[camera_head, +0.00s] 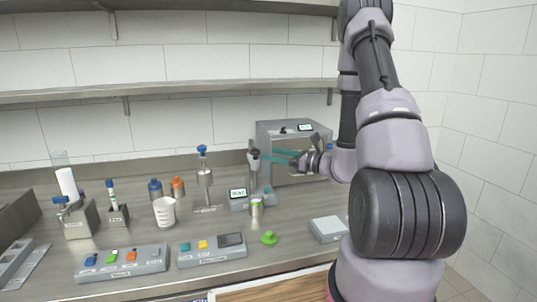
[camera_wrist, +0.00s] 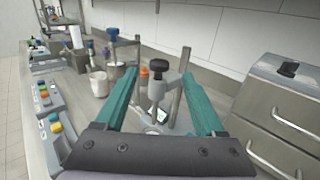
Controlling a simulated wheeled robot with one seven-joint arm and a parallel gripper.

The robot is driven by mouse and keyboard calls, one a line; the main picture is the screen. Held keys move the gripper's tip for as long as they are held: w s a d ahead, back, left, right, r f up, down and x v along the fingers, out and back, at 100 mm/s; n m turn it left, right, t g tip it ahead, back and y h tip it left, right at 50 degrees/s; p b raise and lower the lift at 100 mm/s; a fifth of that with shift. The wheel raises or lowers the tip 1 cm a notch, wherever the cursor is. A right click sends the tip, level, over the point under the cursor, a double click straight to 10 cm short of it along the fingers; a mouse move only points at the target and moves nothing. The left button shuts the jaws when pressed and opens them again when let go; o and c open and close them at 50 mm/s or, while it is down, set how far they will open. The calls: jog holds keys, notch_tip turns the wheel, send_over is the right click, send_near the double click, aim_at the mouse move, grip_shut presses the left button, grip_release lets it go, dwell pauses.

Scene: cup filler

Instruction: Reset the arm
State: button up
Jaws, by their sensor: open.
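My gripper (camera_head: 279,158) is raised above the bench in front of the grey metal cabinet, its teal fingers pointing left. In the wrist view my gripper (camera_wrist: 154,82) has its two fingers spread wide apart with nothing held between them. A stand with a black knob (camera_wrist: 157,90) shows beyond and between the fingers. In the head view the fingertips are close to the top of this stand (camera_head: 254,156); I cannot tell whether they touch it. A small cup with a green band (camera_head: 257,207) stands on the bench below, apart from the gripper.
The grey cabinet (camera_head: 290,133) stands behind my gripper. A green knobbed lid (camera_head: 269,238) and a pale box (camera_head: 327,229) are on the bench. Button panels (camera_head: 122,262) line the front edge. A white beaker (camera_head: 165,212) stands left. A shelf (camera_head: 180,92) runs above.

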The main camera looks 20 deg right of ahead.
jog(key=s+a+r+n+g, duration=0.5)
jog(key=s+r+n+g, duration=0.1)
jog(key=s+n, duration=0.2)
jog(key=s+a+r+n+g, duration=0.5)
jog(key=s+r+n+g, duration=0.1)
jog(key=s+n, duration=0.15)
jog(key=s+d+r+n+t+h, duration=0.6)
jog(key=s+d+r+n+h, duration=0.1)
jog(key=d+r+h, duration=0.3)
jog(key=shift+s+h, duration=0.4)
jog(key=shift+s, duration=0.2)
